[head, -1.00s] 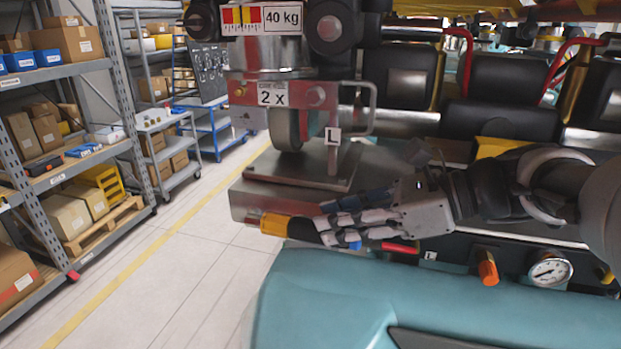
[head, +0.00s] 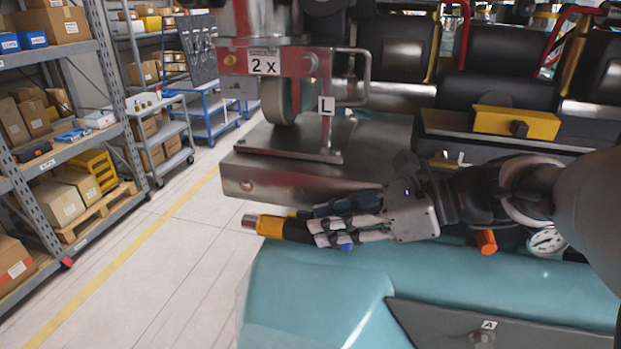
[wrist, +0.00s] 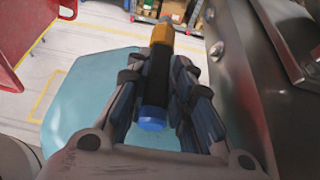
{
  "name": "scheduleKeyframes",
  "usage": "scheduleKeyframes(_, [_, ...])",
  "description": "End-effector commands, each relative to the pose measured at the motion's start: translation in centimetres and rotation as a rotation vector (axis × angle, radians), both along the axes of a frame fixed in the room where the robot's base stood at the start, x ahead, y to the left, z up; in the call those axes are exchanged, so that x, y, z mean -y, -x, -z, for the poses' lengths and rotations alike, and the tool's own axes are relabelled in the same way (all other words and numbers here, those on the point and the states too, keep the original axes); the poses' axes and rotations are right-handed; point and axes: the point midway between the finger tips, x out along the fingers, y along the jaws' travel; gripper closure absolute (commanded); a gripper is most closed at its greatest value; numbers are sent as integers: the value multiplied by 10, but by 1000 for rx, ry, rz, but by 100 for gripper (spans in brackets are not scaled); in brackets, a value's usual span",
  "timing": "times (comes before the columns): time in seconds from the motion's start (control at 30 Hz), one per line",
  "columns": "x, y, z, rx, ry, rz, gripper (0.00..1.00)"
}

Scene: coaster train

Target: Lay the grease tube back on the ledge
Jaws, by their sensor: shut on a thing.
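The grease tube (head: 272,227) has a black body, a yellow-orange end with a silvery tip, and a blue cap. My gripper (head: 328,227) is shut around its body and holds it roughly level above the teal body panel, the yellow end pointing left. In the wrist view the tube (wrist: 158,78) lies between the fingers of my gripper (wrist: 160,92), its blue cap near the palm. A dark ledge (head: 450,125) carries a yellow block at the right, behind my gripper; I cannot tell if this is the ledge meant.
A metal block (head: 270,180) with a clamp and wheel stands just behind the tube. The teal panel (head: 310,285) lies below. An orange knob (head: 486,242) and a gauge (head: 548,242) are right of my gripper. Open floor (head: 165,260) and shelving are left.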

Motion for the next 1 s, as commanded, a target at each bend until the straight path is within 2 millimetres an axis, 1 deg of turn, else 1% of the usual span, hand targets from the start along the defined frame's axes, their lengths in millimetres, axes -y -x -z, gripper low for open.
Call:
scheduleKeyframes(0.1, [0, 0, -1, 2, -1, 1, 100])
scheduleKeyframes(0.13, [0, 0, -1, 2, -1, 1, 78])
scheduleKeyframes(0.47, [0, 0, -1, 0, 0, 0, 55])
scheduleKeyframes(0.8, [2, 0, -1, -1, 1, 1, 55])
scheduleKeyframes(0.93, [13, 4, -6, 1, 1, 4, 55])
scheduleKeyframes(1.0, [24, 7, -11, 1, 1, 6, 55])
